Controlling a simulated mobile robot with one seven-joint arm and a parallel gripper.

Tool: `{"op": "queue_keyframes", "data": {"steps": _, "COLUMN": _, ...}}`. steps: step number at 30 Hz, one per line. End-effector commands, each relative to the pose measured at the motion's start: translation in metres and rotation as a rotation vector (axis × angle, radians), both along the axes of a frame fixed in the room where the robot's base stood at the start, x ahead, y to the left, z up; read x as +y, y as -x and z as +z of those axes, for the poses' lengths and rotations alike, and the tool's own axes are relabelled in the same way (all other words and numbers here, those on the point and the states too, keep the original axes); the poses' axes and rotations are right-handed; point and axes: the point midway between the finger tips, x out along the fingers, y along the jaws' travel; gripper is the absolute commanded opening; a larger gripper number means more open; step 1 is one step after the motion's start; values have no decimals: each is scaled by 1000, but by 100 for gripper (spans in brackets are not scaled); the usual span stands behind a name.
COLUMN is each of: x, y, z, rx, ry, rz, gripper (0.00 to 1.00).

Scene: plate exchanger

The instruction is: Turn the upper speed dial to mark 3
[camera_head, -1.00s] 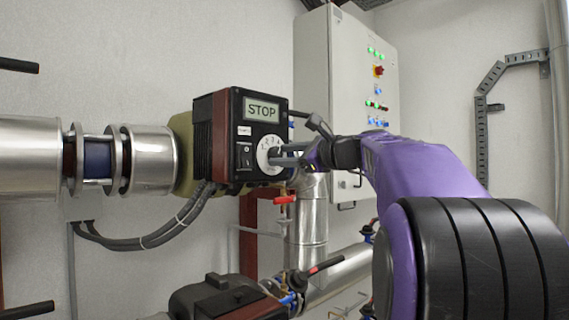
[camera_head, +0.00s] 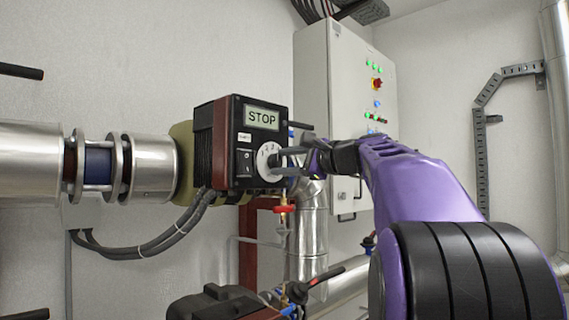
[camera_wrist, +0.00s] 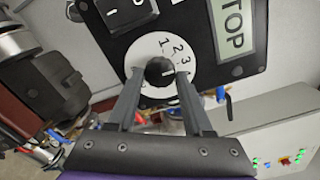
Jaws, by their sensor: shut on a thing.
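The upper speed dial is a white disc with printed marks 1, 2 and 3 (camera_wrist: 165,42) and a round black knob (camera_wrist: 160,70) at its centre. It sits on the black front panel of the upper pump head (camera_head: 262,117), below a display reading STOP. In the wrist view my gripper (camera_wrist: 158,76) has one finger on each side of the knob, closed on it. A short white line on the knob points to the right in that view, near the 3; its exact alignment is unclear. In the head view my gripper (camera_head: 278,160) partly hides the dial.
A black rocker switch (camera_head: 245,162) is left of the dial. A grey control cabinet (camera_head: 345,110) stands behind my arm. A red-handled valve (camera_head: 284,209) and a lower pump (camera_head: 215,302) are below. Steel pipe (camera_head: 152,166) runs left; cables hang beneath.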

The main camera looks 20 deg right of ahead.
Motion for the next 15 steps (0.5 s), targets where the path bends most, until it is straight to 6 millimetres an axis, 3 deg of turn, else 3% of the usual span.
{"op": "queue_keyframes", "data": {"steps": 5, "x": 0, "y": 0, "z": 1, "rx": -1, "ry": 0, "rz": 0, "gripper": 0}}
{"op": "queue_keyframes", "data": {"steps": 6, "x": 0, "y": 0, "z": 1, "rx": -1, "ry": 0, "rz": 0, "gripper": 54}}
{"op": "queue_keyframes", "data": {"steps": 11, "x": 0, "y": 0, "z": 1, "rx": -1, "ry": -1, "rz": 0, "gripper": 80}}
{"op": "queue_keyframes", "data": {"steps": 15, "x": 0, "y": 0, "z": 0, "rx": 0, "ry": -1, "rz": 0, "gripper": 80}}
